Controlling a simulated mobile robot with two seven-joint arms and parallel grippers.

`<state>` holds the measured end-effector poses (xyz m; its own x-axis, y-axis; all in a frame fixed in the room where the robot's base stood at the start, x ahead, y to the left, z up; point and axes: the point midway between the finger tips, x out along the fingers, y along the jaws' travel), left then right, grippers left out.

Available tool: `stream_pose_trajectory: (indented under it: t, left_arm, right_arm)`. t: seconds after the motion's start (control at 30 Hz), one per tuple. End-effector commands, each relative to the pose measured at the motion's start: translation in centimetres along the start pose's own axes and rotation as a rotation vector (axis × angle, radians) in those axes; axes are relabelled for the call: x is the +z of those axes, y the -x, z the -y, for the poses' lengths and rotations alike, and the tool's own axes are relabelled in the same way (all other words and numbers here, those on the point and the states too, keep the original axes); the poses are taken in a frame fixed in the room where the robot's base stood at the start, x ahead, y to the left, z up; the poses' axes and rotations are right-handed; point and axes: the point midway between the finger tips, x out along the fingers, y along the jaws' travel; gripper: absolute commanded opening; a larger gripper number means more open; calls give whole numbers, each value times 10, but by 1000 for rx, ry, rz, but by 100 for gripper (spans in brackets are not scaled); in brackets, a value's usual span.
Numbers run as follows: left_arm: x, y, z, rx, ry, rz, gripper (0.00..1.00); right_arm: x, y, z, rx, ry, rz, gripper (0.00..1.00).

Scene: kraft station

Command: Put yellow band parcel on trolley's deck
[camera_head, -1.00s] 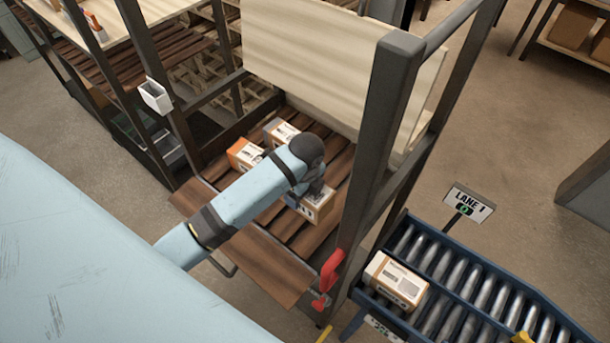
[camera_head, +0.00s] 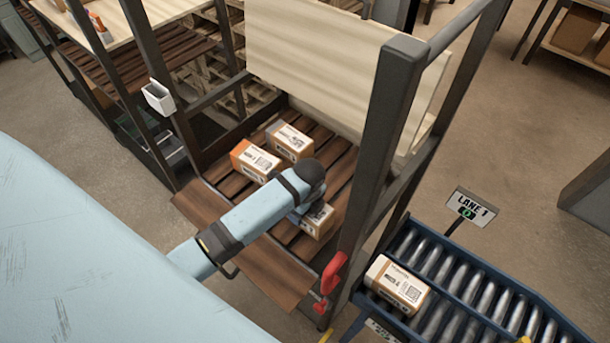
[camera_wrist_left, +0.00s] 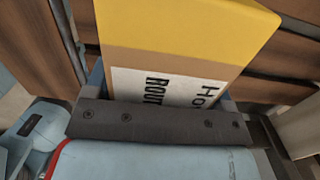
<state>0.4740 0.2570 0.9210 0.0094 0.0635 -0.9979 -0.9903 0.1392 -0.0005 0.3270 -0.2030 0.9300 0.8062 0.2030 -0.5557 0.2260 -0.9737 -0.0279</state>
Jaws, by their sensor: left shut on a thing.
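My left gripper (camera_head: 308,208) is shut on the yellow band parcel (camera_head: 319,223). In the left wrist view the parcel (camera_wrist_left: 185,40) shows a broad yellow band, brown card and a white label with black print. In the head view my arm hides much of it. The trolley's deck (camera_head: 341,167) is made of brown wooden slats between dark posts. The held parcel is over the front right part of the deck; I cannot tell whether it touches the slats. My right gripper is not in view.
An orange-marked parcel (camera_head: 256,160) and a grey-marked parcel (camera_head: 290,142) stand on the deck behind my gripper. A dark post (camera_head: 383,130) and a red handle (camera_head: 333,270) are close on the right. Another parcel (camera_head: 397,284) lies on the roller conveyor (camera_head: 440,262).

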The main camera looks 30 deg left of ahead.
Motion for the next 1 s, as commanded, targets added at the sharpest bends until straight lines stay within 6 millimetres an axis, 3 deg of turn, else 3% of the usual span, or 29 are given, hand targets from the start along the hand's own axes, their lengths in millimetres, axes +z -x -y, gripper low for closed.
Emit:
stream_pose_trajectory:
  t: [1.0]
  left_arm:
    - [-1, -9, 0, 0, 0, -1, 42]
  right_arm:
    - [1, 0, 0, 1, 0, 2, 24]
